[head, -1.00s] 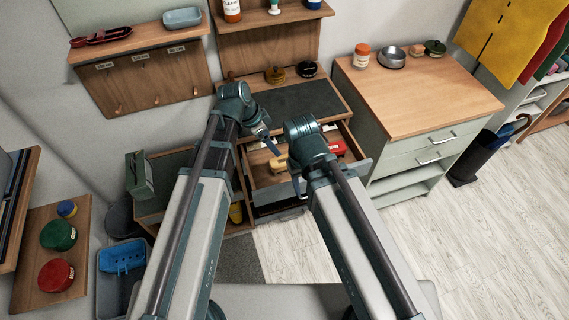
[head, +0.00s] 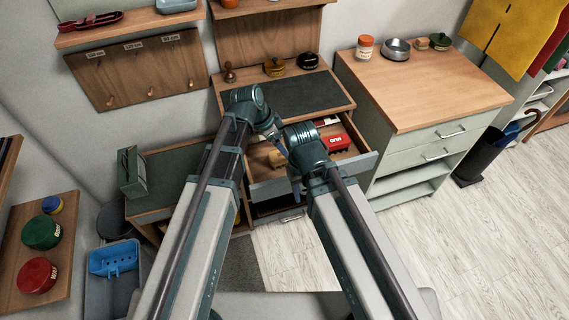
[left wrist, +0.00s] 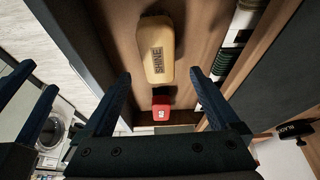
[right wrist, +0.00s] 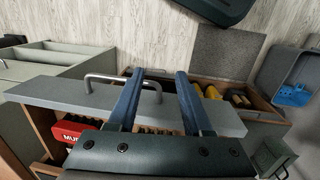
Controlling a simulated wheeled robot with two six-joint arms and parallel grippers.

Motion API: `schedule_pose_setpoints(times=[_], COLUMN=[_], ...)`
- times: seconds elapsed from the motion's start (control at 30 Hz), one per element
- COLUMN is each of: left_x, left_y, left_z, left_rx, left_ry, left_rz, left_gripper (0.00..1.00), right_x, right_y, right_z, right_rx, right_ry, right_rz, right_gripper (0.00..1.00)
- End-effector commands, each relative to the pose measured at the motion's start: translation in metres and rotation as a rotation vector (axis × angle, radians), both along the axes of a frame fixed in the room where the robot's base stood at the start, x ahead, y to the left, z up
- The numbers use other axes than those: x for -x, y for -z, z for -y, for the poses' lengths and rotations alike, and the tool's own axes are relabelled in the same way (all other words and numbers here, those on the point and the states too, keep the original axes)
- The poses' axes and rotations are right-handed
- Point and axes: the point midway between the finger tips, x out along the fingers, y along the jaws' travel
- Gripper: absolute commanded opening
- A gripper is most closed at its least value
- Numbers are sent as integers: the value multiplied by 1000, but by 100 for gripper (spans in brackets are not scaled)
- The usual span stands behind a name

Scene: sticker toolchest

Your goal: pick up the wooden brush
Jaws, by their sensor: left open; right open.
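The wooden brush, a tan block marked SHINE, lies in the open drawer (head: 264,189). It shows in the left wrist view (left wrist: 156,66) and partly behind my arms in the head view (head: 276,158). My left gripper (left wrist: 158,84) is open and empty over the drawer. The brush lies beyond its fingertips, roughly centred between them, not gripped. My right gripper (right wrist: 155,76) is open at the drawer front, with the metal handle (right wrist: 105,77) by its fingers. I cannot tell whether they touch it.
A red brush marked MUD (head: 336,142) lies in the drawer to the right. A cabinet (head: 420,95) with jars and a bowl stands at right. A green box (head: 131,172) stands at left. The floor (head: 440,245) at the right is clear.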

Motion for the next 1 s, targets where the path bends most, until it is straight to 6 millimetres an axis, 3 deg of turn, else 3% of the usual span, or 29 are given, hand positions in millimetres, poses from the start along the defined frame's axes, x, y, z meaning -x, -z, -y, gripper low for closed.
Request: schedule_pose_setpoints(times=[0.37, 0.73, 1.0], left_x=[0, -2, -3], left_y=[12, 55, 57], left_z=[2, 9, 11], left_rx=[0, 0, 0], left_ry=[0, 0, -1], left_rz=[0, 0, 0], left_gripper=[95, 95, 95], right_x=[0, 0, 0], right_y=[12, 55, 57], right_z=[0, 0, 0], right_rx=[0, 0, 0], right_ry=[0, -1, -1], right_rz=[0, 0, 0], right_gripper=[50, 50, 50])
